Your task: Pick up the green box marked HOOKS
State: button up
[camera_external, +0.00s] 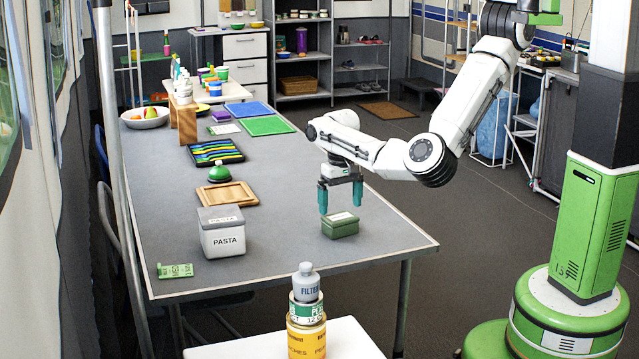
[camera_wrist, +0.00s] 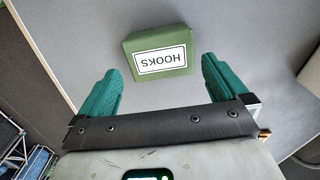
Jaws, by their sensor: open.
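The green box marked HOOKS (camera_external: 341,226) sits on the grey table near its front right corner. In the wrist view the box (camera_wrist: 160,50) shows its white label, upside down, with the word HOOKS readable. My gripper (camera_external: 340,203) is just above the box, with its teal fingers pointing down. In the wrist view my gripper (camera_wrist: 163,85) is open and empty, with one finger to each side of the box. The box lies a little beyond the fingertips there, and I see no contact.
The grey table (camera_external: 290,255) is clear around the box. A white PASTA container (camera_external: 222,238), a wooden tray (camera_external: 227,194) and a small green packet (camera_external: 175,270) lie to the left. Stacked cans (camera_external: 306,325) stand on a white surface in front.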

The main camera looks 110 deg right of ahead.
aim_at(340, 217)
jog(key=shift+f, duration=1.8)
jog(key=shift+c, duration=0.5)
jog(key=c, duration=0.7)
jog(key=shift+r, duration=0.1)
